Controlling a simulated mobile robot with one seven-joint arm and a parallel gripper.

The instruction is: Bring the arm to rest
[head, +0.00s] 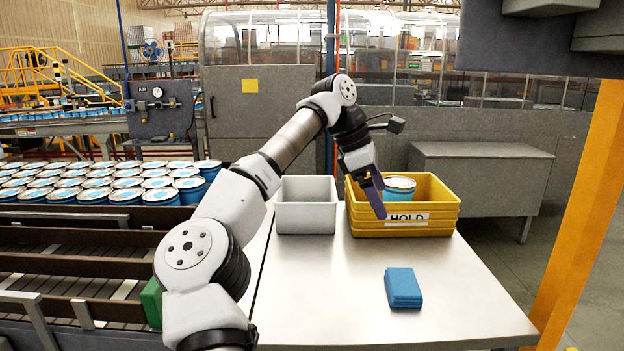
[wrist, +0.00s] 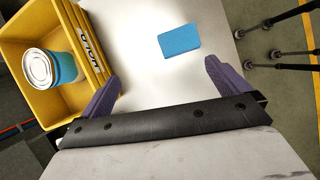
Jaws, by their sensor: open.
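My gripper (head: 376,192) hangs above the table (head: 340,300), in front of the yellow HOLD crate. It points down, and its purple fingers show spread apart with nothing between them in the wrist view (wrist: 165,85). My arm reaches up and across from the lower left of the head view, bent at the elbow.
The yellow crate (head: 405,228) holds a blue can (head: 400,184). A grey bin (head: 306,218) stands left of it. A blue block (head: 403,288) lies on the table in front. Many blue cans (head: 75,190) fill the conveyor at left. An orange post (head: 580,210) stands at right.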

